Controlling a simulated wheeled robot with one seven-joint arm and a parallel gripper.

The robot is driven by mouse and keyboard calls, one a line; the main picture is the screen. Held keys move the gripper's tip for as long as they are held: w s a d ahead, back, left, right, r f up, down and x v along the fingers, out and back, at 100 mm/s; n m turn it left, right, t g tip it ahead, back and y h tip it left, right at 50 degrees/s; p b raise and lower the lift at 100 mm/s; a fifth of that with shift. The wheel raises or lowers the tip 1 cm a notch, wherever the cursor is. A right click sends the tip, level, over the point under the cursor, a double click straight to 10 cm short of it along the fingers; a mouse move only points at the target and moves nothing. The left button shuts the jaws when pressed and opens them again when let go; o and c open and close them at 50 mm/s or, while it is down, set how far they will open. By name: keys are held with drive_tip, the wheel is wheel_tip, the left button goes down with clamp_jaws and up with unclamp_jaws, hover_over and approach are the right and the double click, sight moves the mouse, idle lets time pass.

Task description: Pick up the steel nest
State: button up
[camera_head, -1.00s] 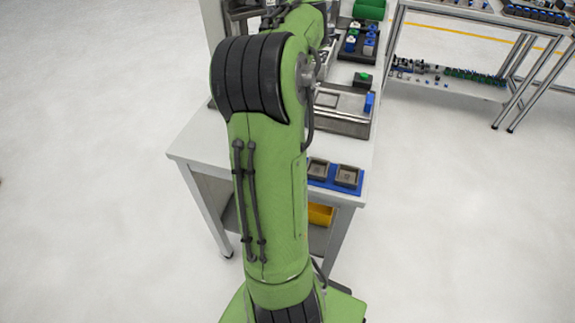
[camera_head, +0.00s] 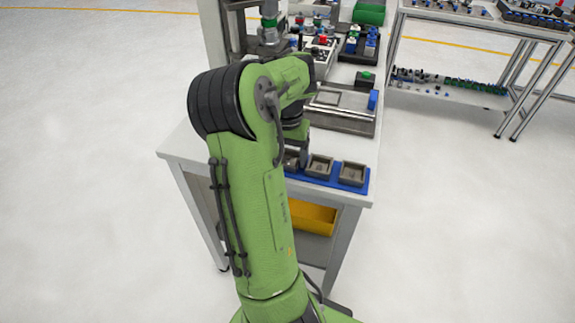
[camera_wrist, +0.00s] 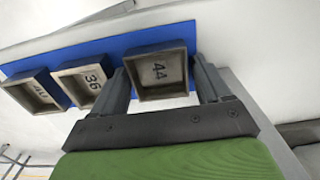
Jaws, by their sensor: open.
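Three square, tray-like steel nests lie in a row on a blue base. In the wrist view, the nest marked 44 (camera_wrist: 158,71) is between the two fingers of my open gripper (camera_wrist: 161,78). A gap between each finger and the nest is hard to judge. The nest marked 36 (camera_wrist: 82,83) and one that seems marked 40 (camera_wrist: 35,92) lie to its left. In the head view, my gripper (camera_head: 303,158) is down at the leftmost nest (camera_head: 290,159), partly hiding it. The middle nest (camera_head: 320,167) and right nest (camera_head: 352,174) are clear of it.
The blue base (camera_head: 365,187) lies near the front edge of the white table (camera_head: 190,150). A grey fixture with a flat plate (camera_head: 343,120) stands behind it. A yellow bin (camera_head: 312,218) is below the tabletop. A metal shelf rack (camera_head: 455,85) stands at the right.

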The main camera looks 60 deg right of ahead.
drive_tip(key=shift+r, duration=0.15)
drive_tip(key=c, duration=1)
wheel_tip(320, 180, up, 28)
drive_tip(key=p, duration=1.6)
drive_tip(key=shift+c, duration=0.2)
